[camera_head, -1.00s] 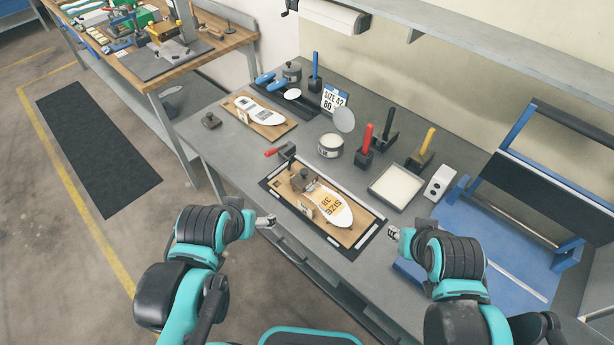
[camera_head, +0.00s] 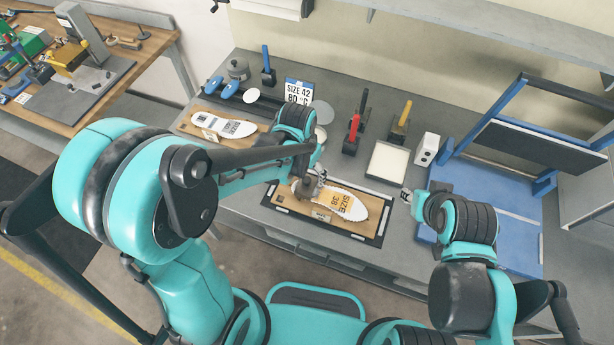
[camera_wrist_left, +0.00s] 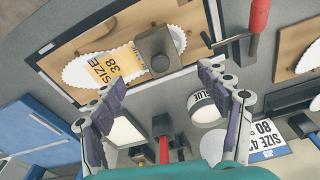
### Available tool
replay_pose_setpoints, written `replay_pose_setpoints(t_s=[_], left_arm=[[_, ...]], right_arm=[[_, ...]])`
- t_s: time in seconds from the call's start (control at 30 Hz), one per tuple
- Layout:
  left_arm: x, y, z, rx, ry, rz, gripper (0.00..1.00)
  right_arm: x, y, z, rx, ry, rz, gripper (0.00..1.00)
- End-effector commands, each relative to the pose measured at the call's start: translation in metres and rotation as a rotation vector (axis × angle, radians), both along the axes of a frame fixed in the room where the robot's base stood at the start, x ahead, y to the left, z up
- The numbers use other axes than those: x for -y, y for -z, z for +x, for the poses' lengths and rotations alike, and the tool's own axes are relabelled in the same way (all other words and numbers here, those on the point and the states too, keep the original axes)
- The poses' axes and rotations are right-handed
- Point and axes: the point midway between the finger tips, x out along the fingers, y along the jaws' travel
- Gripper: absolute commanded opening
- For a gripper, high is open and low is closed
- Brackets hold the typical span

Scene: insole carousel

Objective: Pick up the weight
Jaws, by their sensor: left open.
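The weight (camera_wrist_left: 157,52) is a dark grey block with a round knob on top. It sits on the heel end of the white insole marked SIZE 38 (camera_wrist_left: 92,72), on a wooden board. In the head view the weight (camera_head: 309,189) is partly covered by my left gripper (camera_head: 317,176). In the left wrist view my left gripper (camera_wrist_left: 162,78) is open and empty, its two fingers spread apart with the weight showing beyond the gap. I see no contact with the weight. My right gripper (camera_head: 406,195) hovers right of the board; its jaws are too small to read.
A blue stand (camera_head: 490,220) fills the right side. A second insole board (camera_head: 195,125) lies left.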

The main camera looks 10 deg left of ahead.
Motion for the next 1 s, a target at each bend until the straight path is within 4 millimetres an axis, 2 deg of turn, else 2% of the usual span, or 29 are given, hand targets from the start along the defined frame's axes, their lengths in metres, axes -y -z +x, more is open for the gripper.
replay_pose_setpoints(t_s=[0.5, 0.63, 0.83, 1.0], left_arm=[[0.000, 0.070, 0.005, 0.000, 0.000, 0.000, 0.76], [0.000, 0.077, 0.006, 0.000, 0.000, 0.000, 0.76], [0.000, 0.076, 0.006, 0.000, 0.000, 0.000, 0.76], [0.000, 0.076, 0.006, 0.000, 0.000, 0.000, 0.31]], right_arm=[[0.000, 0.026, 0.000, 0.000, 0.000, 0.000, 0.33], [0.000, 0.027, 0.000, 0.000, 0.000, 0.000, 0.33], [0.000, 0.026, 0.000, 0.000, 0.000, 0.000, 0.33], [0.000, 0.026, 0.000, 0.000, 0.000, 0.000, 0.33]])
